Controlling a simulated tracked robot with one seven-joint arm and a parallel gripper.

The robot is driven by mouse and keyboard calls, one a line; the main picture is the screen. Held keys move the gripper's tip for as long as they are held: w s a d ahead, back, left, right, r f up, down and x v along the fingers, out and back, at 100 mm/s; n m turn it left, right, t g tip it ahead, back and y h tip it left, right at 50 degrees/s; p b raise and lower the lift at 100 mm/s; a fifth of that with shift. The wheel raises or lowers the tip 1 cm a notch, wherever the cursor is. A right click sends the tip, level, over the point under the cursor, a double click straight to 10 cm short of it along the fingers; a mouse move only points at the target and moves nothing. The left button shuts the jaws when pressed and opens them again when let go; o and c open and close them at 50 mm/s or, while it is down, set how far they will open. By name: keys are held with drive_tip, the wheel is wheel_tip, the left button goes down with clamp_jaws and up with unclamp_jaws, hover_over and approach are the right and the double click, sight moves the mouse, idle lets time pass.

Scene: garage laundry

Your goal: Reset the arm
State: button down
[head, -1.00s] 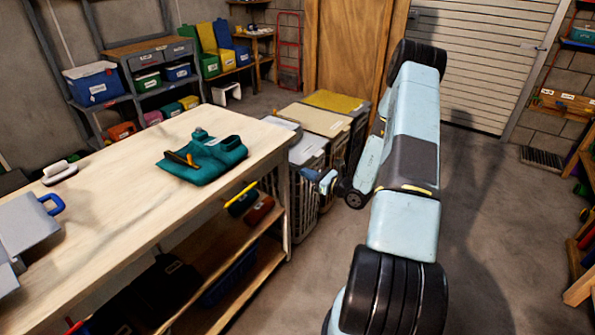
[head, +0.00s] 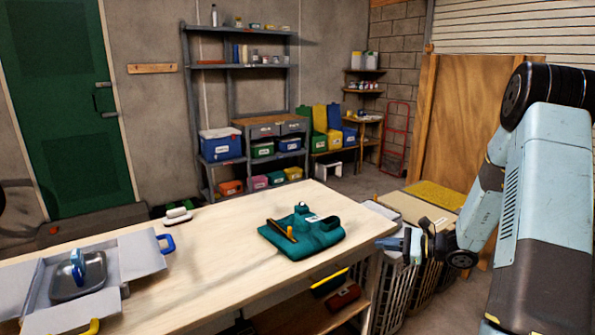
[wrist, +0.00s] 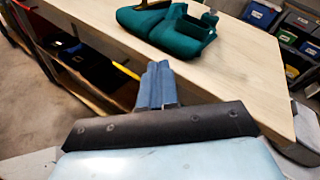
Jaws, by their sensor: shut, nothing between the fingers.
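My gripper (head: 388,243) hangs at the end of my raised, folded arm on the right of the head view. It is just off the right end of the wooden workbench (head: 205,240), near the hampers. Its blue fingers are together and empty; they also show in the wrist view (wrist: 156,84), pointing toward the bench edge. A teal folded cloth-like item (head: 312,236) with an orange-handled tool (head: 282,230) lies on the bench, left of my gripper and apart from it. The teal item also shows in the wrist view (wrist: 180,32).
An open grey box (head: 135,252) holding a blue-handled item (head: 85,272) is on the bench's left. Lidded hampers (head: 400,290) stand beside the bench's right end. Shelves with bins (head: 222,145) line the back wall. A green door (head: 65,110) is at left.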

drive_tip(key=s+a+r+n+g+h, duration=0.3)
drive_tip(key=s+a+r+n, duration=0.15)
drive_tip(key=s+r, duration=0.3)
drive_tip(key=s+a+r+n+g+h, duration=0.3)
drive_tip(key=s+r+n, duration=0.3)
drive_tip(key=s, duration=0.2)
drive_tip(key=s+d+r+n+t+h, duration=0.2)
drive_tip(key=s+r+n+h, duration=0.2)
drive_tip(key=s, duration=0.3)
drive_tip(key=s+d+r+n+t+h, duration=0.3)
drive_tip(key=s+r+n+h, duration=0.1)
drive_tip(key=s+r, duration=0.3)
drive_tip(key=shift+s+r, duration=0.2)
drive_tip(key=shift+s, duration=0.55)
